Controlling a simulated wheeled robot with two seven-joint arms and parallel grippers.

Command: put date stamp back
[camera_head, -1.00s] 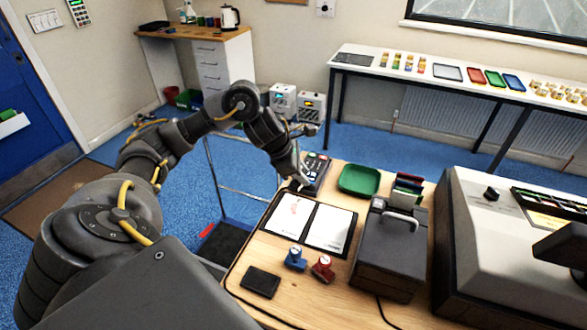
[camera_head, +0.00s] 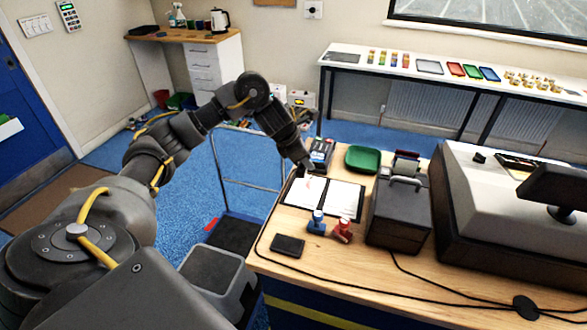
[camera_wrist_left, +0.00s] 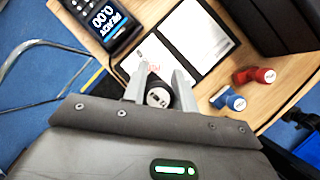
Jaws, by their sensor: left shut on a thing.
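My left gripper (camera_head: 306,172) reaches down at the far left corner of the open book (camera_head: 343,199). In the left wrist view, its two fingers (camera_wrist_left: 160,88) are shut on a dark, round-ended thing with a pale marked face, which looks like the date stamp (camera_wrist_left: 158,97). The held stamp is over the book's left page, and I cannot tell whether it touches it. My right gripper is not in view.
A card terminal (camera_head: 321,151) and green tray (camera_head: 361,159) lie beyond the book. A dark box with a handle (camera_head: 400,213) stands right of it, beside a large pale machine (camera_head: 480,185). A flat black pad (camera_head: 287,245) lies near the front edge. Cables cross the front counter.

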